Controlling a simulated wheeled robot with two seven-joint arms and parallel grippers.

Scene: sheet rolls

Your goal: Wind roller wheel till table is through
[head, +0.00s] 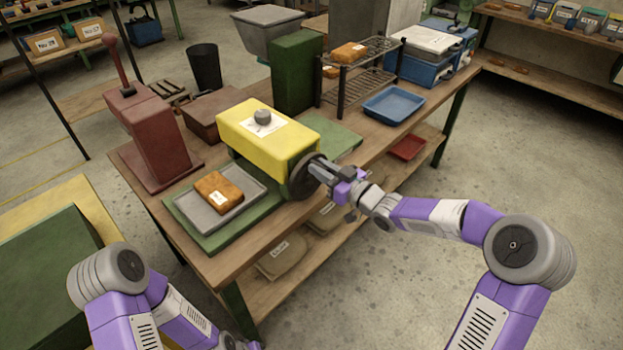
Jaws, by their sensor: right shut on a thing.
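The sheet roller (265,138) has a yellow housing with a grey knob on top and stands on the wooden workbench. Its dark roller wheel (299,182) is on the near right end of the housing. My right gripper (335,175) is at the wheel, shut on it; the exact contact is partly hidden by the fingers. The roller's flat green table (207,243) sticks out on the near left side, with a shorter green part (343,139) on the far right side. A grey tray (182,211) with a labelled orange-brown block (219,192) lies on the left part. My left gripper is out of view.
A red lever press (160,140) stands left of the roller and a green box (296,75) behind it. A wire rack (345,82) and a blue tray (393,104) are to the right. Sacks (282,258) lie on the lower shelf. The floor at right is clear.

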